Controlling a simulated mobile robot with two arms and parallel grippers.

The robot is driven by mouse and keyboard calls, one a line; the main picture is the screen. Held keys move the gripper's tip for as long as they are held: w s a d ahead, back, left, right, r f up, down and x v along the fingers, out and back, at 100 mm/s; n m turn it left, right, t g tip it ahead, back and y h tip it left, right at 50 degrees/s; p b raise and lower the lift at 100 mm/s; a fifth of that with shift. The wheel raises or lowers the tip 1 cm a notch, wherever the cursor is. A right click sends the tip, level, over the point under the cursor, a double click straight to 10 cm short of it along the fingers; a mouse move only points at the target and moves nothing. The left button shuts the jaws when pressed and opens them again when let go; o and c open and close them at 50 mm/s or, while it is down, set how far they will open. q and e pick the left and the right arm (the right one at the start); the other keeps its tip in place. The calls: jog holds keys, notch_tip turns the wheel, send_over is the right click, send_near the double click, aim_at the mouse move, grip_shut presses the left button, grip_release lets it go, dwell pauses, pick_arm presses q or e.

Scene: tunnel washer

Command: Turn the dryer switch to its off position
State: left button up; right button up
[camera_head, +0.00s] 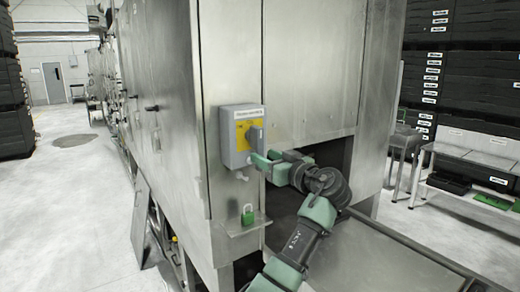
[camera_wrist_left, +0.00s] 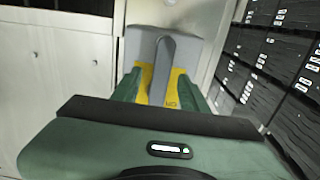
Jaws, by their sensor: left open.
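The dryer switch is a grey box (camera_head: 229,150) with a yellow plate and a label strip, fixed to the steel cabinet's corner panel. Its grey handle (camera_head: 255,133) sticks out from the yellow plate. My left gripper (camera_head: 260,159) is open close in front of the box, at the handle's lower end. In the left wrist view, the handle (camera_wrist_left: 165,68) lies between the two green fingers, with the yellow plate (camera_wrist_left: 146,80) behind it. I cannot tell whether either finger touches the handle. The lettering on the plate is too small to read. My right gripper is out of view.
A green padlock (camera_head: 248,216) stands on a small metal ledge below the switch. The steel cabinet (camera_head: 165,75) fills the middle, with a dark opening behind my left arm. Metal tables (camera_head: 470,197) and stacked black crates (camera_head: 470,75) stand at the right. Floor is clear at left.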

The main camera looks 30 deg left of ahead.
aim_at(260, 154)
pick_arm(q)
jog(key=shift+p+x, duration=0.5)
jog(key=shift+x, duration=0.75)
jog(key=shift+w+a, duration=0.1)
jog(key=shift+a, duration=0.3)
grip_shut()
